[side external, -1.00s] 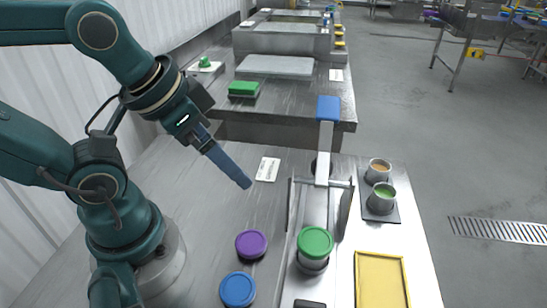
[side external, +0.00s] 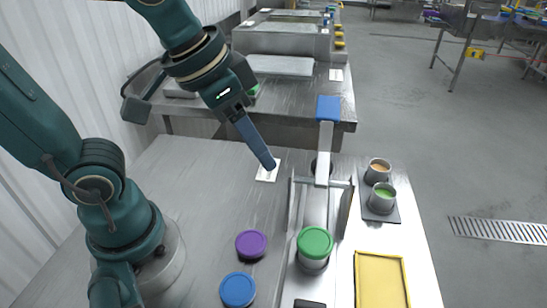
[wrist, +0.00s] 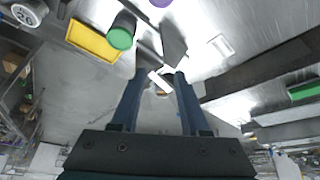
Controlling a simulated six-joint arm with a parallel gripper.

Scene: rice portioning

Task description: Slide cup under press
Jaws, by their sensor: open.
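The cup (side external: 313,263) is a metal cup with a green lid, standing upright at the front of the metal press frame (side external: 291,205). The press has a raised lever with a blue handle (side external: 328,108). The green-lidded cup also shows in the wrist view (wrist: 121,36), at upper left. My gripper (side external: 269,166) points down over the table, left of the press and behind the cup, well apart from the cup. In the wrist view my gripper (wrist: 160,75) has its two fingers spread, with nothing held between them. Part of the press shows beyond the fingertips.
Purple (side external: 251,244) and blue (side external: 238,289) round lids are left of the cup. A yellow-rimmed tray (side external: 381,254) lies right. Two small filled cups (side external: 379,171) stand on a dark plate behind the tray. A white card (side external: 266,174) lies near my gripper.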

